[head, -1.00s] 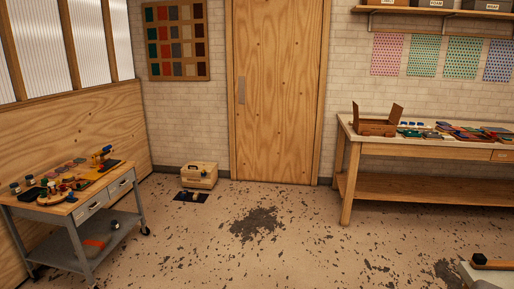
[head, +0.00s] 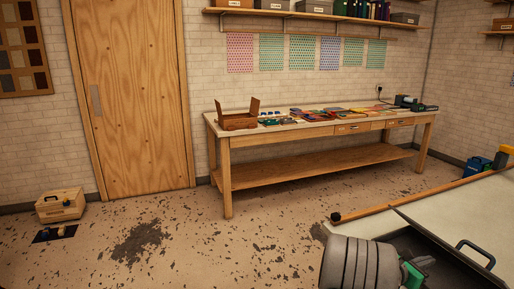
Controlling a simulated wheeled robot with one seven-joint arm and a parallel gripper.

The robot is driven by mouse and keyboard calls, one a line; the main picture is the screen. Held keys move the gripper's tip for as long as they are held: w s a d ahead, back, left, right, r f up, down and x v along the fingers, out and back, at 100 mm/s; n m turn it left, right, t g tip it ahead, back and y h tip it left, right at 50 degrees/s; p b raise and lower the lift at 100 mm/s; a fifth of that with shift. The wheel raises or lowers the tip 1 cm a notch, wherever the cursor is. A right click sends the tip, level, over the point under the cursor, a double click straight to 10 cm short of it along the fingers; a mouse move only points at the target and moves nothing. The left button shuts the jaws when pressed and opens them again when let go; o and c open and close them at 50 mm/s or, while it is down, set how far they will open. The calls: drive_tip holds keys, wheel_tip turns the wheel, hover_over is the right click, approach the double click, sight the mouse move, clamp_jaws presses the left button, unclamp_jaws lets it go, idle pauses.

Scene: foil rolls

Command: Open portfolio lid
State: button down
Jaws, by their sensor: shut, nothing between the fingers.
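A flat dark case with a black looped handle, which looks like the portfolio (head: 447,254), is at the lower right in the head view. Its handle (head: 476,250) stands up from it near the right edge. The picture edge and my arm hide part of the case, and I cannot tell where its lid begins. My grey ribbed arm crosses the bottom of the view just left of the case, with a green part beside it. The fingers of my gripper do not show.
The case is by a pale tabletop with a wooden edge strip (head: 400,206). A long wooden workbench (head: 270,139) with an open brown box (head: 238,121) stands along the back wall. A beige toolbox (head: 60,205) is on the floor at left.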

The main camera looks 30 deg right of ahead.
drive_tip(key=shift+r+p+x, duration=0.2)
drive_tip(key=shift+p+x, duration=0.05)
drive_tip(key=shift+x, duration=0.95)
drive_tip(key=shift+r+p+x, duration=0.15)
drive_tip(key=shift+p+x, duration=0.05)
drive_tip(key=shift+x, duration=0.95)
drive_tip(key=shift+r+x, duration=0.2)
drive_tip(key=shift+x, duration=1.2)
drive_tip(key=shift+r+x, duration=0.25)
drive_tip(key=shift+x, duration=1.2)
drive_tip(key=shift+r+x, duration=0.2)
drive_tip(key=shift+x, duration=1.2)
drive_tip(key=shift+d, duration=0.2)
drive_tip(key=shift+r+b+x, duration=0.2)
drive_tip(key=shift+b+x, duration=0.35)
drive_tip(key=shift+x, duration=1.2)
drive_tip(key=shift+r+b+x, duration=0.2)
drive_tip(key=shift+b+x, duration=0.3)
drive_tip(key=shift+x, duration=1.25)
drive_tip(key=shift+d+r, duration=0.15)
drive_tip(key=p+v, duration=0.6)
drive_tip(key=v, duration=1)
drive_tip(key=shift+r, duration=0.3)
